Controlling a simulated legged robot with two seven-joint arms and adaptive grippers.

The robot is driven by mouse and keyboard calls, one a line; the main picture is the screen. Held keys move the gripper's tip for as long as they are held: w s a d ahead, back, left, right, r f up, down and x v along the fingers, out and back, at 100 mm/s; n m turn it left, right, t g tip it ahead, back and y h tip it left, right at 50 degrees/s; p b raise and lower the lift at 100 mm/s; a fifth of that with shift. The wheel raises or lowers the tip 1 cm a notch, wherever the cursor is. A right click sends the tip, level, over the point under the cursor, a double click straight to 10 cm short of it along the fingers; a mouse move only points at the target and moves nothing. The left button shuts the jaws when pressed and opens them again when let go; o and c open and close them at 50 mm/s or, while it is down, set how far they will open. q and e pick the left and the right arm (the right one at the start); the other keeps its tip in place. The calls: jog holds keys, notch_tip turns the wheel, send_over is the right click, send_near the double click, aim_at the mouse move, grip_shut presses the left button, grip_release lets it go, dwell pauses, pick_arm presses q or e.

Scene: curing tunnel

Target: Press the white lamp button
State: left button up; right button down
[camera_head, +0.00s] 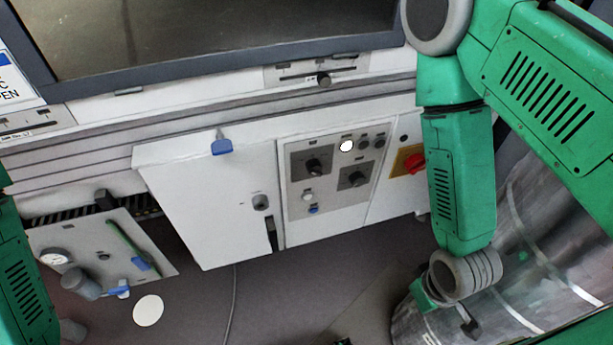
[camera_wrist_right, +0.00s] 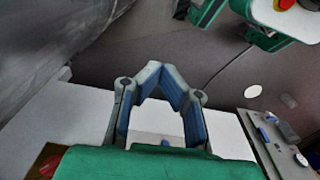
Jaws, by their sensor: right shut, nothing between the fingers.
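A round white lamp button (camera_head: 346,146), bright white, sits at the top of the grey control panel (camera_head: 296,171) on the white cabinet in the head view. Dark round buttons are to its right. A smaller white button (camera_head: 307,197) sits lower on the panel, above a blue one. My right gripper (camera_head: 468,325) hangs low at the right, apart from the panel and mostly hidden behind its wrist. In the right wrist view my right gripper (camera_wrist_right: 165,70) has its fingertips together with nothing between them. Only part of my left arm shows at the left edge; its gripper is not visible.
A red rotary switch on a yellow plate (camera_head: 414,162) is right of the panel. The white cabinet door (camera_head: 205,205) is left of it. A gauge panel (camera_head: 85,240) with a green lever stands further left. Open floor (camera_head: 290,290) lies in front.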

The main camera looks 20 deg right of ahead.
jog(key=shift+r, duration=0.1)
pick_arm(q)
jog(key=shift+o, duration=0.7)
jog(key=shift+s+d, duration=0.1)
pick_arm(e)
jog(key=w+a+f+n+t+y+b, duration=0.1)
jog(key=w+f+n+t+b, duration=0.15)
jog(key=w+n, duration=0.2)
jog(key=w+a+f+n+t+y+b, duration=0.1)
jog(key=w+f+n+t+b, duration=0.1)
jog(key=w+f+n+b, duration=0.3)
pick_arm(q)
notch_tip(320, 180, down, 14)
jog(key=b, duration=0.7)
jog(key=shift+d+f, duration=0.2)
pick_arm(e)
jog(key=w+a+r+n+t+y, duration=0.3)
jog(key=w+a+n+y, duration=0.3)
jog(key=w+a+n, duration=0.4)
jog(key=w+n+t, duration=0.1)
jog(key=w+n, duration=0.1)
jog(key=shift+w+a+n+y, duration=0.2)
jog(key=shift+w+n+y, duration=0.05)
jog(key=shift+n+y, duration=0.15)
jog(key=shift+t, duration=0.25)
